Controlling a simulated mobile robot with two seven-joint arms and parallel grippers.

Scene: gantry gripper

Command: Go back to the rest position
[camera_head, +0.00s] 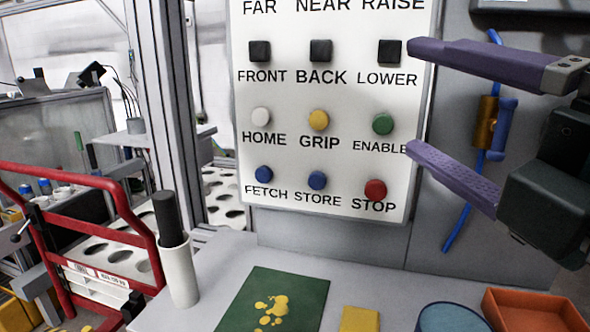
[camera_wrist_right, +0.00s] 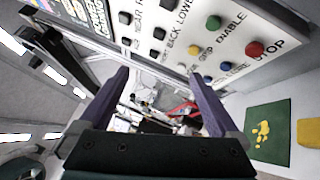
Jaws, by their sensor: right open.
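My right gripper (camera_head: 422,98) is open and empty in the head view, at the right, in front of the right edge of the white control panel (camera_head: 290,105). Its two purple fingers are spread wide and point left. In the right wrist view the same gripper (camera_wrist_right: 163,90) shows open, with nothing between its fingers. The panel carries black, white, yellow, green, blue and red buttons, including the red STOP button (camera_head: 375,190) and the green ENABLE button (camera_head: 383,124). My left gripper is in neither view.
A grey bench (camera_head: 215,262) below holds a green mat (camera_head: 245,292) with yellow blots, a yellow block (camera_head: 359,319), a blue round container (camera_head: 452,318), an orange tray (camera_head: 530,312) and a white holder (camera_head: 179,275). A red frame (camera_head: 75,177) stands left. A blue cord (camera_head: 458,225) hangs right.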

